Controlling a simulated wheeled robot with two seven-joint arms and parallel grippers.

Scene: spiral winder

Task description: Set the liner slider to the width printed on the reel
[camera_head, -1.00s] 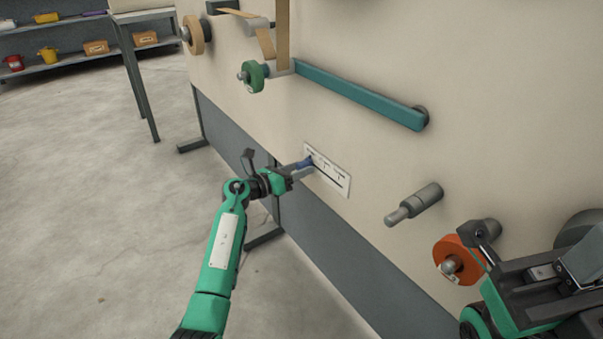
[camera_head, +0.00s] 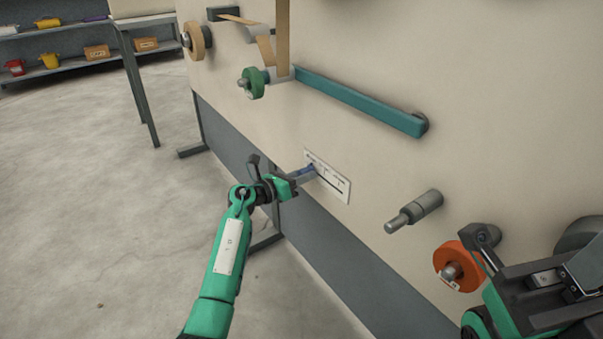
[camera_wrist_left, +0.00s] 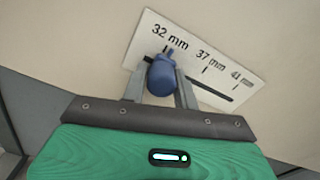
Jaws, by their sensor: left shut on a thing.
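The liner slider has a blue knob (camera_wrist_left: 161,76) on a white scale plate (camera_head: 336,184) marked 32 mm, 37 mm and 41 mm in the left wrist view (camera_wrist_left: 230,88). The knob sits at the 32 mm end of the dark slot. My left gripper (camera_head: 308,172) is shut on the blue knob, with a finger on each side of it. An orange-red reel (camera_head: 447,262) hangs on the panel at the right; a small label shows on it, too small to read. My right gripper's fingertips are not clearly seen; its arm fills the lower right corner.
A grey roller (camera_head: 425,203) sticks out of the beige panel between the plate and the orange-red reel. A teal bar (camera_head: 360,103), a green roll (camera_head: 252,83) and a tan roll (camera_head: 196,41) are higher up. Open floor lies at the left.

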